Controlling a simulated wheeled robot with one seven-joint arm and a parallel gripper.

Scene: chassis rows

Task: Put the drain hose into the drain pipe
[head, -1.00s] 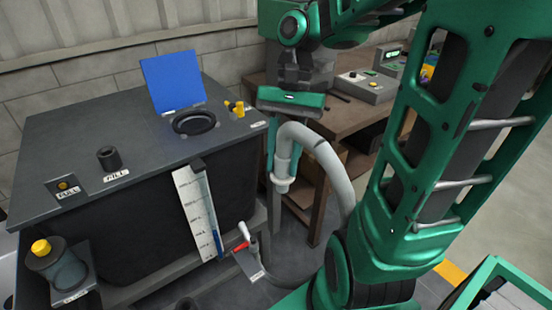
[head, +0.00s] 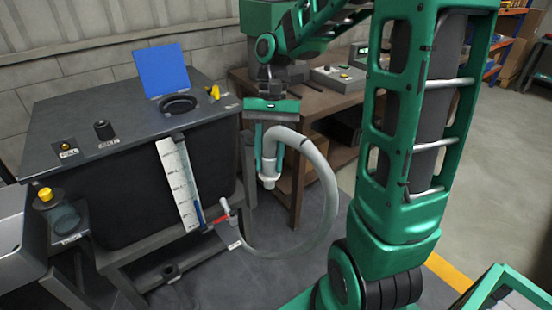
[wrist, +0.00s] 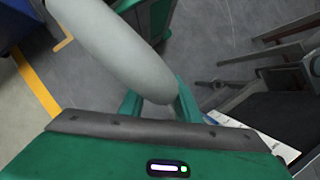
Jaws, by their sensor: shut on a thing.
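The drain hose (head: 325,195) is a thick pale grey hose. It loops from the low outlet with a red-handled valve (head: 224,213) on the tank up to my gripper (head: 268,160). My gripper is shut on the hose near its free end, which hangs downward in the air beside the tank. In the wrist view the hose (wrist: 115,50) passes between the fingers of my gripper (wrist: 160,103), and its open end is hidden. A short dark round fitting (head: 171,271) on the floor under the tank stand looks like the drain pipe; its opening is hard to make out.
The dark tank (head: 110,185) with a blue raised lid (head: 160,67) and a white level gauge (head: 180,185) stands left of my gripper. A brown workbench (head: 300,100) is behind. Stand legs and a crossbar surround the floor fitting. Floor right of the tank is mostly clear.

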